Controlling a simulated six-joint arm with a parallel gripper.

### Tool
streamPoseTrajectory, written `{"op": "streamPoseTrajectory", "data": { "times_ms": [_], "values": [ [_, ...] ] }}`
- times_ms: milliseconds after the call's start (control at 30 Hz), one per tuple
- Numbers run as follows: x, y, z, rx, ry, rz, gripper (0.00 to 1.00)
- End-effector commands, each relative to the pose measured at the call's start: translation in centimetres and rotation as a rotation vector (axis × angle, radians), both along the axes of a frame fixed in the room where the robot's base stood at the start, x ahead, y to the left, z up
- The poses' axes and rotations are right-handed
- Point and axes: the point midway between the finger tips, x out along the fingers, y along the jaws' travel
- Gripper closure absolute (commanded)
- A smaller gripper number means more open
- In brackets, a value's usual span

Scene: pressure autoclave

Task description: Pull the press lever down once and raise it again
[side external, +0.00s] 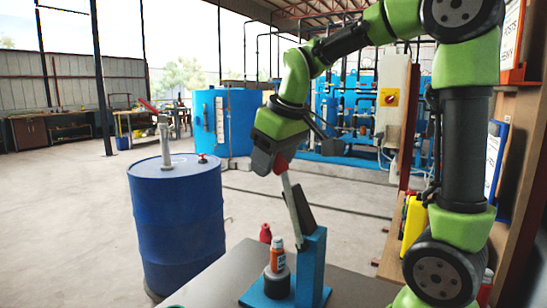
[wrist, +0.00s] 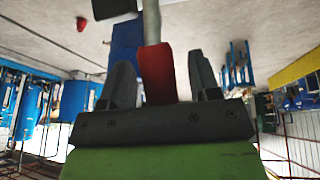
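The press is a blue stand (side external: 312,262) on a blue base plate on the grey table. Its lever (side external: 292,197) is a light metal bar that slopes up and left to a red grip (side external: 281,166). My gripper (side external: 278,160) is at the top of the lever, pointing down at the grip. In the wrist view the red grip (wrist: 157,72) stands between the two dark fingers of my gripper (wrist: 160,80). A gap shows at the right finger, so the fingers are open around the grip. Contact on the left side is unclear.
An orange-and-white bottle (side external: 277,256) stands on a dark round piece at the press base. A red bottle (side external: 265,233) is behind it. A blue drum (side external: 177,230) stands left of the table. The table front (side external: 215,290) is clear.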

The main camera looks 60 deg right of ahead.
Motion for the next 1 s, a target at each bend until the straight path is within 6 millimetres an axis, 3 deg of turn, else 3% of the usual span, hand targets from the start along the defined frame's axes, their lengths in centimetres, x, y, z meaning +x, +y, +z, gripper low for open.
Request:
{"op": "streamPoseTrajectory", "data": {
  "times_ms": [33, 233, 467, 1000],
  "values": [
    [0.0, 0.0, 0.0, 0.000, 0.000, 0.000, 0.54],
    [0.0, 0.0, 0.0, 0.000, 0.000, 0.000, 1.00],
    [-0.6, 0.0, 0.3, 0.002, -0.031, 0.001, 1.00],
    [-6.7, 0.0, 1.1, 0.010, -0.361, -0.003, 1.00]
  ]
}}
